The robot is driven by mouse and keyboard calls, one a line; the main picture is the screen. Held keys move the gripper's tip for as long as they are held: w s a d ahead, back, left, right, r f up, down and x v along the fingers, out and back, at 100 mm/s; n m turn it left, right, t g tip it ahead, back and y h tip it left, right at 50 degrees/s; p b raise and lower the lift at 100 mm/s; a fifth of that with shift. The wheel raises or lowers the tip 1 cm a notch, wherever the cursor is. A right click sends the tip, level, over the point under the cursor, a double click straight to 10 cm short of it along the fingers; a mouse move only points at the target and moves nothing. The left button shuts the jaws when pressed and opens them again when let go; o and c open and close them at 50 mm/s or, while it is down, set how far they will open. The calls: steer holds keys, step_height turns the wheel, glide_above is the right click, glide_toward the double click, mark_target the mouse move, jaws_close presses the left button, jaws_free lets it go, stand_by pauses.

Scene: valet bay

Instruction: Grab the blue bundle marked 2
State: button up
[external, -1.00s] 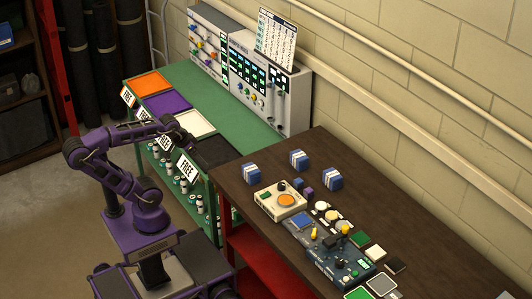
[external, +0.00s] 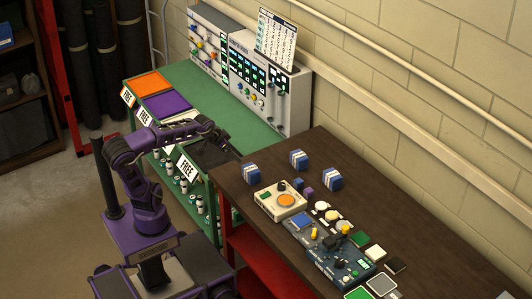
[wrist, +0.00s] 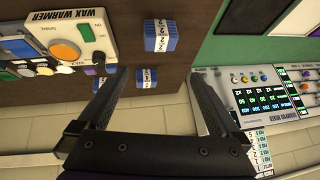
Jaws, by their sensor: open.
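Three blue bundles with white bands sit on the brown table: one near its left edge (external: 252,173), one toward the wall (external: 298,160) and one further right (external: 333,180). In the wrist view, the left-edge bundle (wrist: 160,35) has a band with marks that look like 2s. The wall-side bundle (wrist: 146,78) shows between my fingers, its small digits hard to read. The third bundle's mark cannot be read. My gripper (wrist: 153,74) is open and empty, apart from the bundles. In the external view my gripper (external: 236,153) is above the table's left end.
A green bench (external: 215,105) with coloured mats and "FREE" cards adjoins on the left, with tall instrument boxes (external: 268,82) against the wall. The table's back strip is clear.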

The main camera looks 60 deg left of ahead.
steer(key=w+f+h, duration=0.1)
steer(key=w+f, duration=0.2)
steer(key=w, duration=0.9)
step_height(320, 180, up, 2)
steer(key=m+g+h+p, duration=0.1)
steer(key=m+g+p, duration=0.1)
steer(key=m+g, duration=0.1)
glide_above(251, 168)
steer(key=a, duration=0.3)
steer(key=d+f+m+g, duration=0.1)
steer(key=f+m, duration=0.4)
steer(key=d+f+m+g+b, duration=0.1)
steer(key=f+m, duration=0.4)
steer(key=f, duration=0.1)
steer(key=d+f+m+g, duration=0.1)
steer(key=f+m, duration=0.4)
steer(key=shift+w+f+g, duration=0.1)
steer(key=shift+f+g, duration=0.2)
steer(key=shift+g, duration=0.1)
